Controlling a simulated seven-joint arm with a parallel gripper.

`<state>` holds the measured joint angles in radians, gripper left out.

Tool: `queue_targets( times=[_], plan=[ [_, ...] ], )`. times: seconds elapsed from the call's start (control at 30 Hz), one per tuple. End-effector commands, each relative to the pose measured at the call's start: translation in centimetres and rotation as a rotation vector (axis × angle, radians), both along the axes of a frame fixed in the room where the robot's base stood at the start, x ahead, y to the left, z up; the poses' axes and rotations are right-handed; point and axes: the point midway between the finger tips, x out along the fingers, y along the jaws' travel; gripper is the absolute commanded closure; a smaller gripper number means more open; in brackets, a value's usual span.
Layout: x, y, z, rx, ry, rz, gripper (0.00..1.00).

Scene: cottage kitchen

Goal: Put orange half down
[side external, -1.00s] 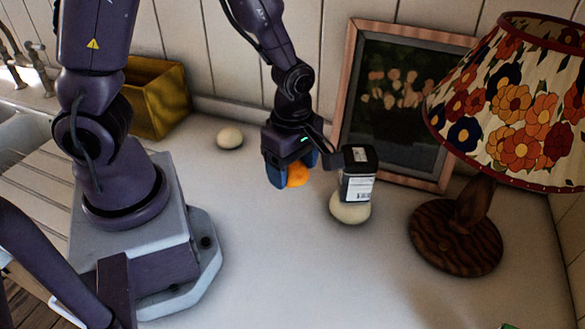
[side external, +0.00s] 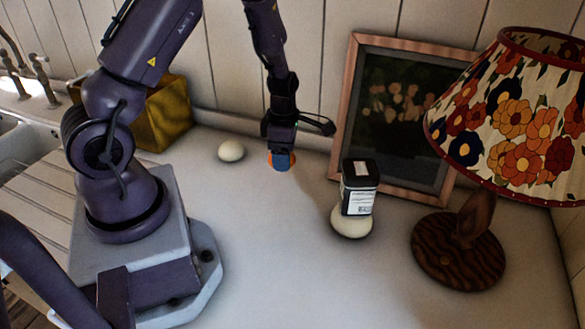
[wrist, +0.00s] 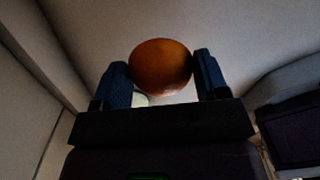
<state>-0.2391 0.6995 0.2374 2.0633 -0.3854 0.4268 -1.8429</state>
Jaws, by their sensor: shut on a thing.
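My gripper (side external: 281,161) hangs pointing down over the counter, between a pale egg-shaped object and the framed picture. It is shut on the orange half (wrist: 161,67), which sits between the two blue fingers in the wrist view. In the side view only a thin orange edge of it shows beside the near finger. The rest is hidden there. The gripper is low over the counter (side external: 270,260); I cannot tell whether the orange half touches the surface.
A pale egg-shaped object (side external: 231,151) lies left of my gripper. A dark labelled canister (side external: 358,190) is on or just behind another pale rounded object (side external: 351,222) to the right. A framed picture (side external: 345,110) leans at the wall. A lamp (side external: 460,250) stands right; a yellow box (side external: 165,115) stands back left. The front counter is clear.

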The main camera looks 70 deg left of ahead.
Motion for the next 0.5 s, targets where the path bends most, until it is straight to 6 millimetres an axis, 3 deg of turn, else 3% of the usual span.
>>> queue_targets(
  times=[0.2, 0.33, 0.5],
  plan=[
    [2.0, 0.9, -2.6, 0.001, 0.000, 0.000, 0.42],
    [2.6, 1.2, -3.3, 0.001, -0.001, -0.001, 0.42],
    [2.7, 1.3, -5.8, 0.000, 0.001, -0.001, 0.42]
  ],
)
